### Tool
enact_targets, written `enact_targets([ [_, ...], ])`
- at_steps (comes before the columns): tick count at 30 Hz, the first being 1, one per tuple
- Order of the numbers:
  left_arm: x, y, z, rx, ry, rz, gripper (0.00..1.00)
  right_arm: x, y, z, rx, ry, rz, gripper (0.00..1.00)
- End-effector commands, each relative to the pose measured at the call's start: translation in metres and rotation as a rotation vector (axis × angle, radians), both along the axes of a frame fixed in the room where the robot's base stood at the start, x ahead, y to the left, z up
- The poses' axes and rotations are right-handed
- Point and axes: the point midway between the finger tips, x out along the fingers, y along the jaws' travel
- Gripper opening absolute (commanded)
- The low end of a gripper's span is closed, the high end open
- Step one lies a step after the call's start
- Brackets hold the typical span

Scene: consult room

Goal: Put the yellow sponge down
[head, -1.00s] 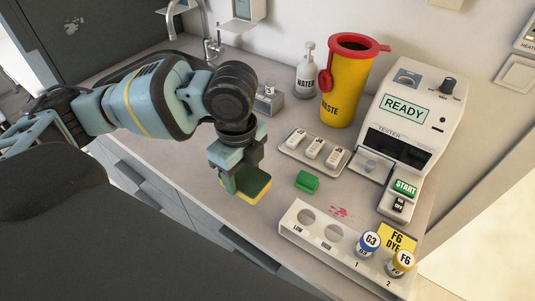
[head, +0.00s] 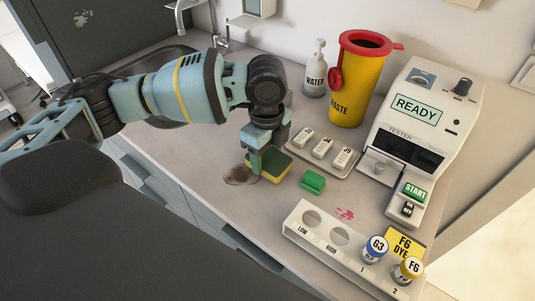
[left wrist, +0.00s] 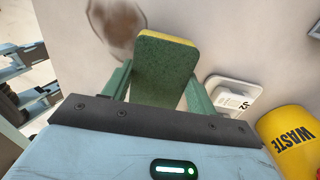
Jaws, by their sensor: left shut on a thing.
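The yellow sponge (head: 279,168) has a green scrubbing side and a yellow body. My left gripper (head: 262,164) is shut on it, low over the counter; whether the sponge touches the surface I cannot tell. In the left wrist view the sponge (left wrist: 163,75) stands between the two fingers of my left gripper (left wrist: 158,90), green face toward the camera and a yellow edge at the top. A brown stain (head: 240,175) lies on the counter just left of the sponge. My right gripper is not in view.
Right of the sponge are a green block (head: 313,181) and a tray (head: 345,171) of white cassettes. A white vial rack (head: 318,238) stands in front. Bare counter lies left of the stain.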

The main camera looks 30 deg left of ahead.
Motion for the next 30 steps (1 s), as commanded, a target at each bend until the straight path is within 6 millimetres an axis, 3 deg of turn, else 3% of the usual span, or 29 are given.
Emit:
enact_targets([
  [12,0.0001,0.0001,-0.0069,0.000,-0.002,0.001,0.37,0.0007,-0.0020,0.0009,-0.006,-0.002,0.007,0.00],
  [13,0.0002,0.0002,-0.0071,0.000,-0.003,0.001,0.59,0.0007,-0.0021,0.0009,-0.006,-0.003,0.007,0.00],
  [18,0.0002,0.0001,-0.0071,0.000,-0.003,0.001,0.79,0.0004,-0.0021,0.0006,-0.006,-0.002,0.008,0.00],
  [30,0.0004,0.0000,0.0001,-0.001,-0.003,0.001,0.79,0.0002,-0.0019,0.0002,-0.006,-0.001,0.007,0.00],
])
